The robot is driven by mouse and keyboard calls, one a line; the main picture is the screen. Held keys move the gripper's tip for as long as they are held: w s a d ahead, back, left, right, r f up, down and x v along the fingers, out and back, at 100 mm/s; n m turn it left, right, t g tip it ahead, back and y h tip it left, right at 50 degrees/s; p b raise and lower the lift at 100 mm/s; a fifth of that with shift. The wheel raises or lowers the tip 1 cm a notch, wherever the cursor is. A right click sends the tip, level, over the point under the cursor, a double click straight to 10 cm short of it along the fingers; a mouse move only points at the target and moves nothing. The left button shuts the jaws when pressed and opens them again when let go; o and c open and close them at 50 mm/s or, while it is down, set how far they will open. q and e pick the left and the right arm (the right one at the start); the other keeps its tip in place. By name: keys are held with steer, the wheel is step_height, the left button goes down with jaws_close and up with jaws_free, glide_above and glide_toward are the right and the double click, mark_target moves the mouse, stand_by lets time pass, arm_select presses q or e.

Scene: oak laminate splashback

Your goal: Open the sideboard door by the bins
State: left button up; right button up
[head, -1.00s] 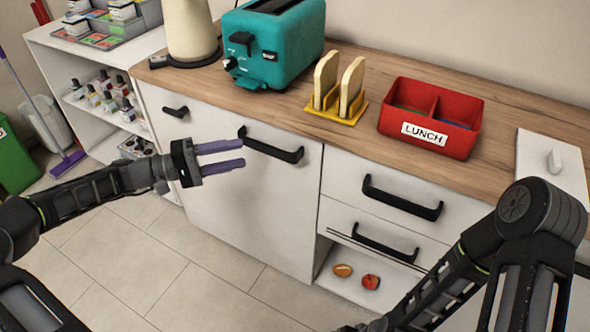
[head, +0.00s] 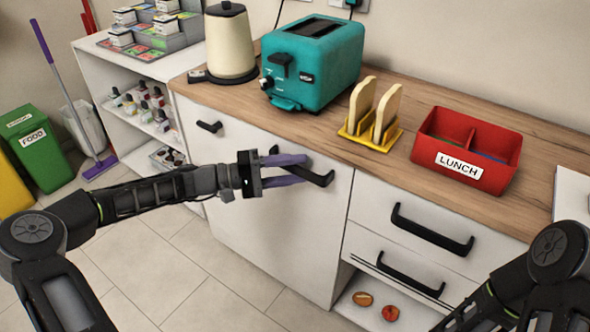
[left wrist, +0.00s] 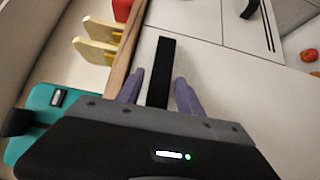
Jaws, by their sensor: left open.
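The white sideboard front (head: 255,215) nearest the bins looks closed. It carries a long black bar handle (head: 322,179) near its right side and a small black handle (head: 209,126) at upper left; I cannot make out a seam between them. My left gripper (head: 300,170) is open at the long handle, its purple fingers above and below the bar. In the left wrist view the handle (left wrist: 161,65) runs between the two spread fingers (left wrist: 160,78), with gaps showing on both sides. My right arm is at lower right; its gripper is out of view.
A green FOOD bin (head: 38,145), a yellow bin (head: 10,185) and a purple broom (head: 75,105) stand at left. The worktop bears a teal toaster (head: 315,65), toast rack (head: 370,135) and red LUNCH box (head: 440,175). Drawers (head: 395,245) lie right; floor in front is clear.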

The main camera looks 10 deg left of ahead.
arm_select(q)
steer(key=shift+d, duration=0.1)
steer(key=shift+c, duration=0.5)
jaws_close()
stand_by(0.9)
